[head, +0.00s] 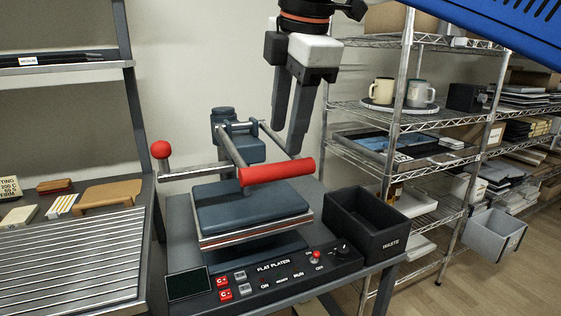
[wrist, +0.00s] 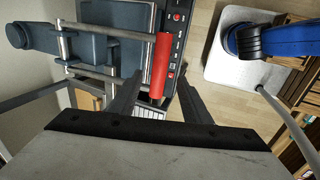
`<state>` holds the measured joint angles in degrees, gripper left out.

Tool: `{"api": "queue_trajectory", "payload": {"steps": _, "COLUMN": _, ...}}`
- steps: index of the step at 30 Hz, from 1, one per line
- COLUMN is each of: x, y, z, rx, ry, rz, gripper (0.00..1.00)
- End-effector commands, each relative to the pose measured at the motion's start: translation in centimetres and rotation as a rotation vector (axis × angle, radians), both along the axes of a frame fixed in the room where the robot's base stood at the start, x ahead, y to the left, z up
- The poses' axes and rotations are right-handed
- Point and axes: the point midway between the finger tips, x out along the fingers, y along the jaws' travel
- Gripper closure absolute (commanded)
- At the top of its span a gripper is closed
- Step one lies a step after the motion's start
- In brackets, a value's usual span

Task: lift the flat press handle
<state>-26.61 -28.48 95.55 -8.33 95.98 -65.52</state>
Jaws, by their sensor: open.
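The flat press (head: 250,205) stands on a grey table, with its dark upper platen tilted slightly above the base. Its handle is a red horizontal grip (head: 277,171) on metal bars in front of the platen. The grip also shows in the wrist view (wrist: 160,65), lined up between the fingertips. My gripper (head: 285,140) is open and empty, pointing down above and behind the right part of the grip. In the wrist view my gripper (wrist: 160,80) shows a finger on each side of the grip. I see no clear contact, and the exact gap is hard to tell.
A black waste bin (head: 367,222) stands right of the press. A control panel (head: 270,275) is in front. A bar with a red ball (head: 160,149) sticks out left. A wire shelf with mugs (head: 400,93) stands at right, and a ribbed surface (head: 70,260) at left.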

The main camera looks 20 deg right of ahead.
Motion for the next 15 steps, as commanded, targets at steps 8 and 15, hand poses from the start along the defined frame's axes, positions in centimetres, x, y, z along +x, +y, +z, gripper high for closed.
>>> {"api": "queue_trajectory", "payload": {"steps": 8, "x": 1.5, "y": -0.1, "z": -4.5, "rx": 0.0, "ry": 0.002, "rz": -0.002, "gripper": 0.56}}
{"api": "queue_trajectory", "payload": {"steps": 15, "x": 2.3, "y": 0.0, "z": -6.9, "rx": 0.0, "ry": 0.0, "rz": 0.0, "gripper": 0.56}}
